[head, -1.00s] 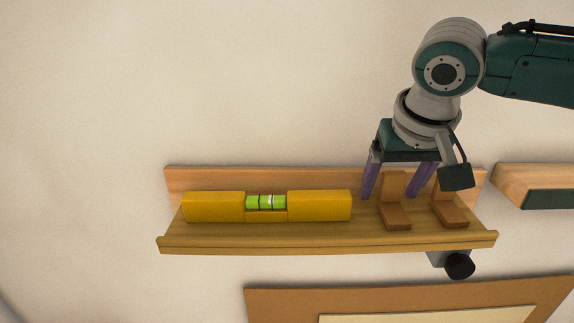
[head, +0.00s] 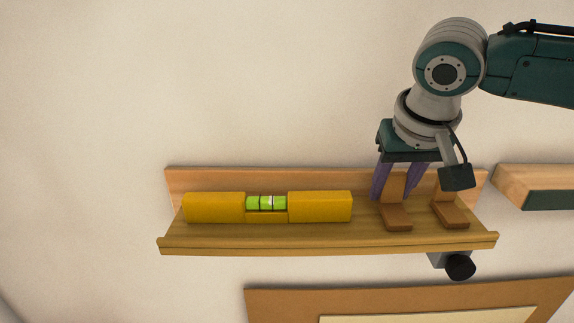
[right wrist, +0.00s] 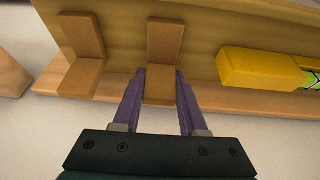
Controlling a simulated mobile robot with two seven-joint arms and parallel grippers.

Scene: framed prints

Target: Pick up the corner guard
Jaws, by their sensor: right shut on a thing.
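Two brown L-shaped corner guards stand side by side on the right part of a wooden shelf (head: 300,240). My right gripper (head: 394,194) reaches down from above, its purple fingers shut on the left corner guard (head: 396,217), one finger on each side. In the right wrist view, this guard (right wrist: 165,42) sits between the fingertips (right wrist: 160,75). It still appears to rest on the shelf. The other corner guard (head: 452,216) stands just to its right, apart from the fingers; in the right wrist view it is on the left (right wrist: 83,75). My left gripper is not in view.
A yellow spirit level (head: 215,207) with a green vial lies on the shelf's left and middle, left of the held guard. Another wooden ledge (head: 540,178) is on the wall at right. A framed print (head: 290,303) hangs below the shelf. The wall above is bare.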

